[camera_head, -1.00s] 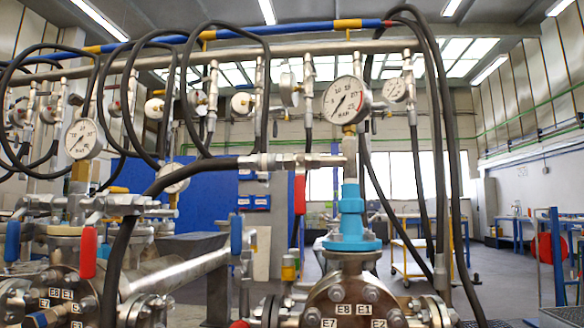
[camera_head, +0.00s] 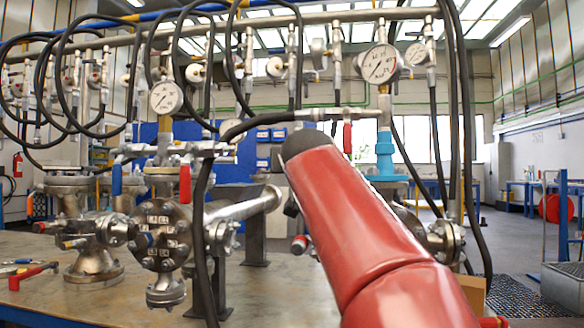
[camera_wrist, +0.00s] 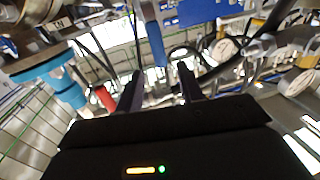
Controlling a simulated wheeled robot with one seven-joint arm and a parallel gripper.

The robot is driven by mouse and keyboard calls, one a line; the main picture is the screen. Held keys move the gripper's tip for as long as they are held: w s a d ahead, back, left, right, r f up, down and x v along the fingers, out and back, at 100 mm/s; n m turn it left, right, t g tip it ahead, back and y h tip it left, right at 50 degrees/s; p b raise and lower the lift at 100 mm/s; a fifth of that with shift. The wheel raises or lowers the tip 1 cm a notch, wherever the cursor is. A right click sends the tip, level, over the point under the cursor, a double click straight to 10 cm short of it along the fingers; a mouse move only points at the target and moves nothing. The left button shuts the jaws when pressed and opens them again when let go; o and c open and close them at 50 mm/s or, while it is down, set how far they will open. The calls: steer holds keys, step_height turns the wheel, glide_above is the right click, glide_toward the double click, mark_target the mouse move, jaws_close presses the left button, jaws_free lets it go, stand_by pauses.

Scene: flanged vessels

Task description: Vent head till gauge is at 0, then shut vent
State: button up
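The right-hand vessel head (camera_head: 384,150) carries a blue collar and, above it, a round dial gauge (camera_head: 380,64); the needle is too small to read surely. A red valve handle (camera_head: 347,137) hangs down from the hose fitting left of the collar, partly behind my red arm. In the wrist view the blue collar (camera_wrist: 50,75) is at left and the red handle (camera_wrist: 105,98) is just left of my gripper (camera_wrist: 158,88). The two dark fingers are spread with nothing seen between them. In the head view my gripper is hidden behind my arm.
A second flanged vessel (camera_head: 165,235) with its own gauge (camera_head: 166,98) and blue and red handles stands at left. Black hoses loop from the overhead pipe (camera_head: 310,20). A red-handled tool (camera_head: 35,275) lies on the bench (camera_head: 60,305). Open floor shows at right.

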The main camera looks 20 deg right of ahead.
steer(key=p+x, duration=0.4)
steer(key=x, duration=0.3)
steer(key=shift+r, duration=0.2)
steer(key=shift+w+d+f, duration=0.15)
steer(key=shift+w, duration=0.25)
steer(key=shift+c, duration=0.5)
jaws_close()
